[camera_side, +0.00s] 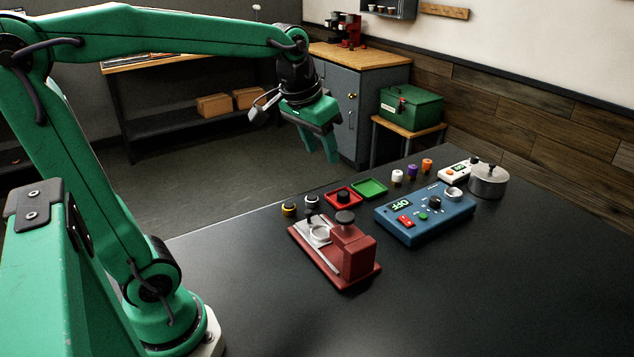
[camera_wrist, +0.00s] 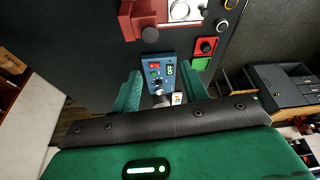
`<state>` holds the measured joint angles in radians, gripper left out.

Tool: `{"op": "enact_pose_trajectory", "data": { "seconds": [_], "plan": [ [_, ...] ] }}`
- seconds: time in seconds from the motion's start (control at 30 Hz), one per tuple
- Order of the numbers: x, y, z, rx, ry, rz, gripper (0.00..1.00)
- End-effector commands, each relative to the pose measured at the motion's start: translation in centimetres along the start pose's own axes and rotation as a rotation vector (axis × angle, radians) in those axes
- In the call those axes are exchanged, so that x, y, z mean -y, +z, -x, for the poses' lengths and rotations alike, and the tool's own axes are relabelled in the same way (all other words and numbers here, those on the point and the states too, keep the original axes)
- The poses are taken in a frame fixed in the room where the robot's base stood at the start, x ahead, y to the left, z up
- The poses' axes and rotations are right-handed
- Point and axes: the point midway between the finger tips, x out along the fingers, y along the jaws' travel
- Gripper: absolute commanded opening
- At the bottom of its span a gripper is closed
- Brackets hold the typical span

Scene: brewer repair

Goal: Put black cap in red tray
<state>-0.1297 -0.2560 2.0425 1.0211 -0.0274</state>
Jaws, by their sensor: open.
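The black cap (camera_side: 344,195) sits inside the red tray (camera_side: 329,199), on the far side of the red brewer. The cap (camera_wrist: 206,47) and the red tray (camera_wrist: 198,47) also show in the wrist view, at upper right. My gripper (camera_side: 320,150) is in the air above and beyond the trays, apart from the cap, its fingers pointing down. It is open and empty. In the wrist view its two green fingers stand apart, with the blue control box showing between them.
A green tray (camera_side: 369,188) adjoins the red one. A red brewer (camera_side: 352,255), a blue control box (camera_side: 425,217) and a metal pot (camera_side: 488,181) stand on the black table. Yellow-marked (camera_side: 289,209) and white-marked (camera_side: 312,200) parts lie left of the trays. The front table area is clear.

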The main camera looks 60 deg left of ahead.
Motion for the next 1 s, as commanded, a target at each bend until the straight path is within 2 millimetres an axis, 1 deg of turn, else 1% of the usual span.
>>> {"op": "enact_pose_trajectory", "data": {
  "seconds": [0.03, 0.2, 0.4, 0.5, 0.6, 0.7, 0.8, 1.0],
  "plan": [
    [-0.4, 1.2, 0.4, -0.014, 0.005, -0.014, 0.44],
    [-1.3, 4.9, 1.0, -0.058, 0.019, -0.055, 0.44],
    [-2.1, 9.1, 0.9, -0.109, 0.036, -0.101, 0.44],
    [-2.3, 10.9, 0.7, -0.129, 0.044, -0.121, 0.44],
    [-2.4, 12.1, 0.4, -0.145, 0.049, -0.135, 0.44],
    [-2.5, 12.9, 0.2, -0.154, 0.053, -0.143, 0.44],
    [-2.5, 13.2, 0.0, -0.157, 0.054, -0.147, 0.44],
    [-2.5, 13.2, 0.0, -0.157, 0.054, -0.147, 0.44]
  ]
}}
